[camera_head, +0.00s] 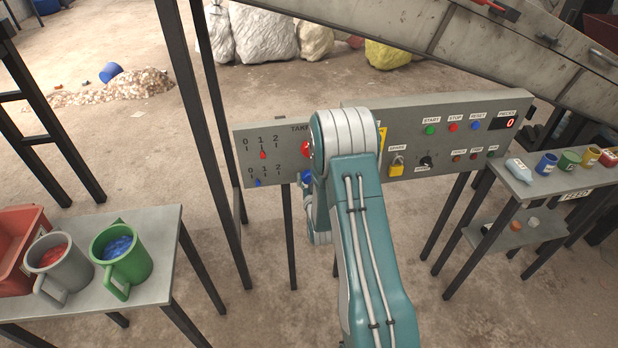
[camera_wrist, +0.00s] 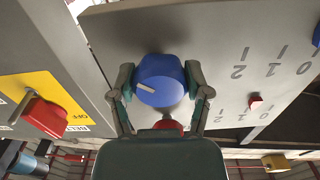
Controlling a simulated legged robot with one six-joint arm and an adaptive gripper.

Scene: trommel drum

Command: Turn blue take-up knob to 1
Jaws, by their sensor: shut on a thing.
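The blue take-up knob (camera_wrist: 160,80) sits on the grey control panel (camera_wrist: 220,30), its white pointer line toward the left in the wrist view. My gripper (camera_wrist: 161,92) has one finger on each side of the knob and is shut on it. A small blue marker (camera_head: 258,183) sits at the lower 0-1-2 scale, near the 0 end. The wrist view shows this scale upside down, with the blue marker (camera_wrist: 317,36) at the right edge.
A red knob (camera_head: 306,149) is just above the blue one, and a red marker (camera_head: 263,155) sits by 1 on the upper scale. A red switch (camera_wrist: 45,117) on a yellow plate is beside the gripper. A padlock (camera_head: 396,167) hangs right of my arm.

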